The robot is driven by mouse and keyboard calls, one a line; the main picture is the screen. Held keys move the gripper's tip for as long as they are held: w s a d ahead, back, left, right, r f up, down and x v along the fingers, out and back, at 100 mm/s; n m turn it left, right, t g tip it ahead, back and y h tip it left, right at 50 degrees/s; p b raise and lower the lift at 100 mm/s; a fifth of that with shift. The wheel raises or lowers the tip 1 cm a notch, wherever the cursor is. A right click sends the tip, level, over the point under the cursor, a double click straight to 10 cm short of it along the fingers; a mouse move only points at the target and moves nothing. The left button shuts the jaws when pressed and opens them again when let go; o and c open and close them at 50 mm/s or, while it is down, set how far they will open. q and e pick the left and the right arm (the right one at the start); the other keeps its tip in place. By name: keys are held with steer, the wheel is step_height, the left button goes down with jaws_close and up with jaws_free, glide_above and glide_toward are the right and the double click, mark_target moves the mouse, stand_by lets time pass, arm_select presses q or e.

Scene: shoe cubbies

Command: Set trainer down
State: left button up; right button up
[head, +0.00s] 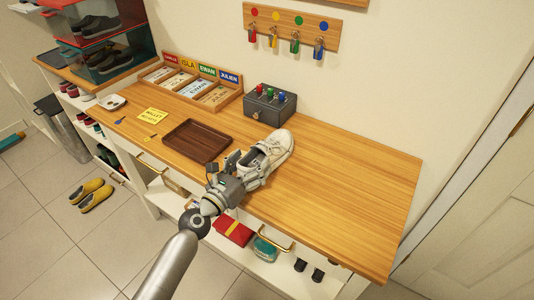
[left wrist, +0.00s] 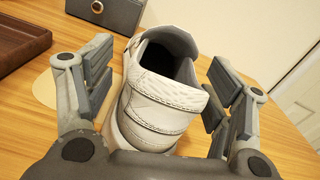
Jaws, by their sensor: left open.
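A white trainer (head: 268,154) rests on the wooden bench top (head: 352,190), right of the brown tray, its heel toward my gripper. My left gripper (head: 246,169) is at the heel end of the trainer. In the left wrist view the trainer (left wrist: 160,98) lies between the two spread fingers of the left gripper (left wrist: 158,95), with a gap on each side. The gripper is open. The trainer's toe is hidden in the wrist view. My right gripper is not in view.
A brown tray (head: 197,141) and a grey box with coloured knobs (head: 270,105) stand close by. A wooden letter rack (head: 190,83) is at the back left. The bench top is clear on the right. Yellow shoes (head: 91,194) are on the floor.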

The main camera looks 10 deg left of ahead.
arm_select(q)
steer(key=shift+s, duration=0.1)
steer(key=shift+c, duration=0.2)
steer(key=c, duration=1.2)
steer(key=shift+r, duration=0.2)
steer(key=shift+c, duration=0.7)
